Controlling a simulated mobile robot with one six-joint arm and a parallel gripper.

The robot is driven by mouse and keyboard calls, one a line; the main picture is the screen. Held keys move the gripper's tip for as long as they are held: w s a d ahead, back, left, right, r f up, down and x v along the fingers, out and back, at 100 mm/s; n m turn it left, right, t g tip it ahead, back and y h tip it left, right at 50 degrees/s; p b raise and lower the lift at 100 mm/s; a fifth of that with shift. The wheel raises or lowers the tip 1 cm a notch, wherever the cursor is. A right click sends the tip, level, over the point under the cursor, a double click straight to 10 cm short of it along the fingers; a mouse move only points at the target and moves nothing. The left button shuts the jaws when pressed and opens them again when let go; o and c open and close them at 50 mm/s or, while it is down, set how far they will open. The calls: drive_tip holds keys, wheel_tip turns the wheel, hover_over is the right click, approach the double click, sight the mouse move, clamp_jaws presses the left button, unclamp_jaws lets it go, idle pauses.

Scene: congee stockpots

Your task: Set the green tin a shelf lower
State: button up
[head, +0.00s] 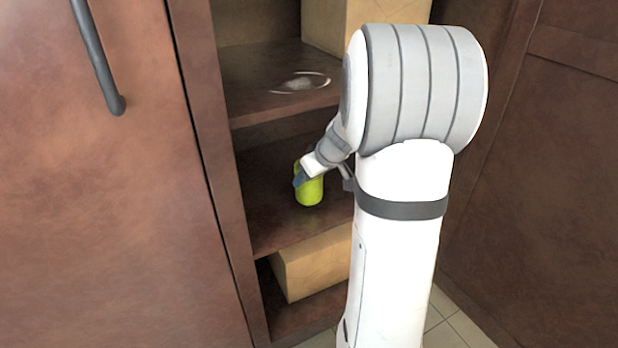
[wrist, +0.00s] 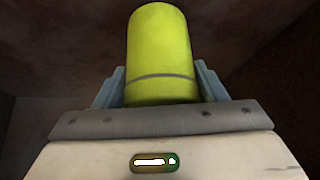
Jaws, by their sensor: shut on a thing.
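The green tin (head: 309,191) is a small yellow-green cylinder, upright at the middle shelf (head: 270,221) of the open cabinet. My gripper (head: 303,177) is shut on the green tin, with one blue finger showing at its side in the head view. In the wrist view the tin (wrist: 160,60) stands between the two blue fingers of my gripper (wrist: 160,88). I cannot tell for sure whether the tin's base touches the shelf. My arm hides the right part of the shelf.
The upper shelf (head: 258,88) holds a cardboard box (head: 375,22) and shows a pale ring-like mark. Another cardboard box (head: 312,264) stands in the bottom compartment. A door with a dark handle (head: 98,55) is at left. The middle shelf is clear left of the tin.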

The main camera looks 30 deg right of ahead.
drive_tip(key=shift+b+x, duration=0.4)
drive_tip(key=shift+x, duration=0.45)
drive_tip(key=shift+f, duration=0.1)
drive_tip(key=shift+f, duration=0.15)
drive_tip(key=o, duration=1.2)
